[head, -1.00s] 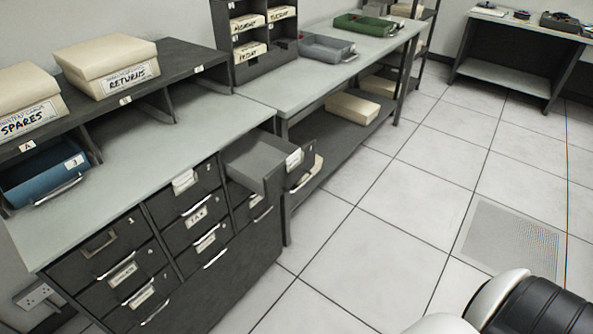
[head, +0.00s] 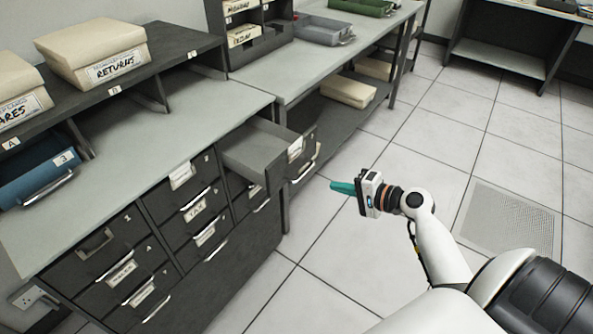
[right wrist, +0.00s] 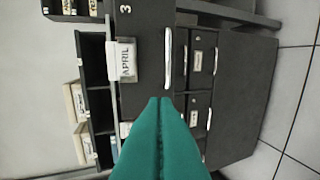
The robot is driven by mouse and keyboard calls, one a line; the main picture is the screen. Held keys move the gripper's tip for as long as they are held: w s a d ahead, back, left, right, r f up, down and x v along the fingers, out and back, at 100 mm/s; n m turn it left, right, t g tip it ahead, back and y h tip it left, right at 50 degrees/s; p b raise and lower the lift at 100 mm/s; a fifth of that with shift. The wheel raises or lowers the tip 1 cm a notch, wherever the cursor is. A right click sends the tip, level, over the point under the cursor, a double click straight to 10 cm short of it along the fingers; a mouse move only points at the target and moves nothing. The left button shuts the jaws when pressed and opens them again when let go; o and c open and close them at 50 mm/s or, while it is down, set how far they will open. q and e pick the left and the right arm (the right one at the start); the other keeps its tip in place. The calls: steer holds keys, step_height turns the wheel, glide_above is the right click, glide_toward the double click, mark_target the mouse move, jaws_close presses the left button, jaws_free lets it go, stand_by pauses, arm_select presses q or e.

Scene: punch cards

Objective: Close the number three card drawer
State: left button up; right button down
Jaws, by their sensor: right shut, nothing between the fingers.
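The number three card drawer (head: 262,148) is pulled open at the top right of the dark cabinet, its grey inside showing empty in the head view. Its front carries a "3" mark, an APRIL label and a pale bar handle in the right wrist view (right wrist: 145,85). My right gripper (head: 333,186) has teal fingers, shut and empty. It is over the floor to the right of the drawer front, pointing toward it, with a visible gap in the head view. The fingers also show in the right wrist view (right wrist: 159,101), below the handle in the picture. My left gripper is out of view.
The dark cabinet (head: 225,275) has several other drawers, all shut. A RETURNS box (head: 95,50) stands on the shelf above its grey top. A side table (head: 315,62) with trays adjoins at the back. The tiled floor (head: 335,255) around my right arm is clear.

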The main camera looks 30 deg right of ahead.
mark_target(287, 170)
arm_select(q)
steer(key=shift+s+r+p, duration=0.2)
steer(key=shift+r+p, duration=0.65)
arm_select(e)
steer(key=x, duration=0.4)
steer(key=r+x, duration=0.1)
steer(key=x, duration=0.8)
steer(key=shift+w+a+r, duration=0.15)
steer(key=shift+w+a, duration=0.15)
steer(key=shift+w, duration=0.15)
